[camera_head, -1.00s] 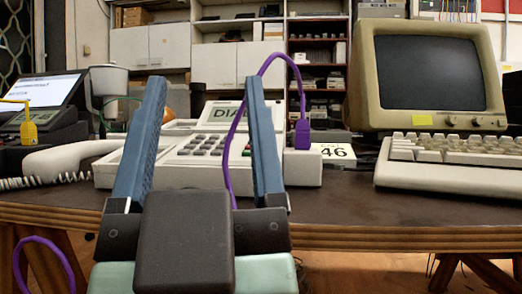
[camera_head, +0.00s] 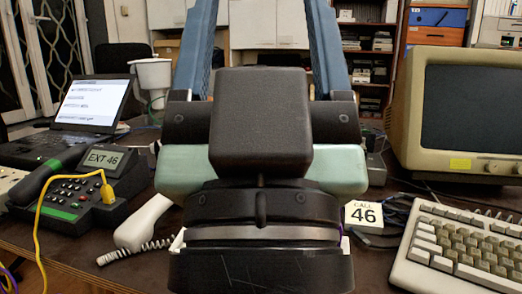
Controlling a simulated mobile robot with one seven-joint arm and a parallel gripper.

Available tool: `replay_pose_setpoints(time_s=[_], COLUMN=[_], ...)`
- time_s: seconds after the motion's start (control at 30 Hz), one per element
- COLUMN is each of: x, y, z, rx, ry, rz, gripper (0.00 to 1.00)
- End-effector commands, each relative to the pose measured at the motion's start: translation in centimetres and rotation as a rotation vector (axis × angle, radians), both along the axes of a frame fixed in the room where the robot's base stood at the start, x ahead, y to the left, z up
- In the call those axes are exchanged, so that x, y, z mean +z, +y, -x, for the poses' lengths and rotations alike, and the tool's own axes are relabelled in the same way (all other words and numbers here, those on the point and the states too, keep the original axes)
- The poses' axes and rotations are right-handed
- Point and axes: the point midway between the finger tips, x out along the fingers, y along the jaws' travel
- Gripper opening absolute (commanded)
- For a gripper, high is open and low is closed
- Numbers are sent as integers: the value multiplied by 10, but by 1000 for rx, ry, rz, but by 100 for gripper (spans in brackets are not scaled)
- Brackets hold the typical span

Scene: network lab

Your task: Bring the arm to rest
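My gripper (camera_head: 262,40) fills the middle of the head view, pointing up and away. Its two blue fingers stand wide apart with nothing visible between them; their tips run out of the top of the picture. My wrist and gripper body hide most of the white desk phone behind them. The phone's white handset (camera_head: 142,222) shows at lower left of my wrist, lying off to the side with its coiled cord.
A dark phone (camera_head: 75,195) reading "EXT 46" holds a yellow cable (camera_head: 40,215). A laptop (camera_head: 85,110) stands behind it. At right are a beige monitor (camera_head: 462,150), a keyboard (camera_head: 460,245) and a "CALL 46" card (camera_head: 364,216). Dark table (camera_head: 110,270) shows at front left.

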Motion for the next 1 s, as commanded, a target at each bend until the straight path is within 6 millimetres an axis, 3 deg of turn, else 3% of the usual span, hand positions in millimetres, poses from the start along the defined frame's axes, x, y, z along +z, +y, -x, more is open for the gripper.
replay_pose_setpoints(time_s=[0.03,1.0], x=[33,330], y=[0,1], z=[0,0], rx=[1,5], ry=[0,1], rz=[-1,-2], gripper=[72,72])
